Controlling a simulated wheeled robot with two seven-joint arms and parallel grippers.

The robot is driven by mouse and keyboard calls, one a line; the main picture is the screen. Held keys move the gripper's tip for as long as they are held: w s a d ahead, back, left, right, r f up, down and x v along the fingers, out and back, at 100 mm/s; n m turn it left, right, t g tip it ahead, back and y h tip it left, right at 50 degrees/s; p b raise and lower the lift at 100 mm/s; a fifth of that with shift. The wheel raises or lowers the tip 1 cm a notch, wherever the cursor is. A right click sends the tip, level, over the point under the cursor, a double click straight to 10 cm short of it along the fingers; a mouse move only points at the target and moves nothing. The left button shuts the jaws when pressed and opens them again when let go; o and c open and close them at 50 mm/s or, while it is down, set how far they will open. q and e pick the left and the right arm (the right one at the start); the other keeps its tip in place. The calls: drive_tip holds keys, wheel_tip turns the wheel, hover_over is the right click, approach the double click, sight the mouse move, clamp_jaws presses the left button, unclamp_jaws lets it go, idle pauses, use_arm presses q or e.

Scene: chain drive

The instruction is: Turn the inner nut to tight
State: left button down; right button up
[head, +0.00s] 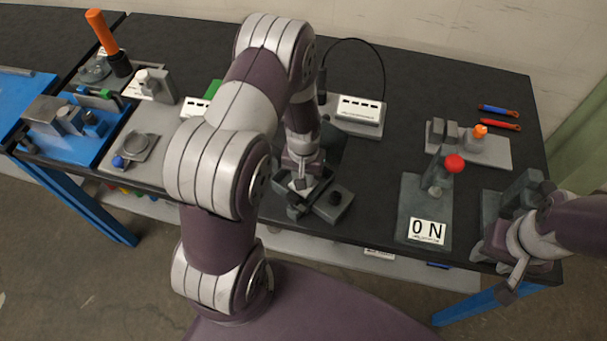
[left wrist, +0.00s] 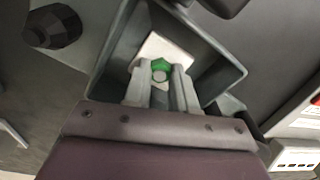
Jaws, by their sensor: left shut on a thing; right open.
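In the left wrist view a green hex nut (left wrist: 161,66) with a grey round centre shows at the fingertips of my left gripper (left wrist: 160,82). The fingers are close together and shut on it. A white piece (left wrist: 170,47) lies behind the nut, inside a dark square open-topped holder (left wrist: 226,72). In the head view my left gripper (head: 300,188) points down into this dark holder at the table's front edge, and the nut is hidden there. Whether this is the inner nut, and how tight it sits, I cannot tell. My right gripper (head: 513,276) is open at the table's right front corner.
A block with a dark knob (head: 338,203) stands right beside the holder; the knob also shows in the left wrist view (left wrist: 52,28). A red-knobbed lever stand (head: 428,192) and an orange-topped fixture (head: 484,147) stand to the right. A white box (head: 355,113) with a cable stands behind.

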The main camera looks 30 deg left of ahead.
use_arm(q)
drive_tip(key=shift+w+m, duration=0.1)
drive_tip(key=shift+m, duration=1.4)
drive_tip(key=c, duration=0.9)
unclamp_jaws()
drive_tip(key=shift+r+b, duration=0.65)
drive_tip(key=shift+r, duration=5.75)
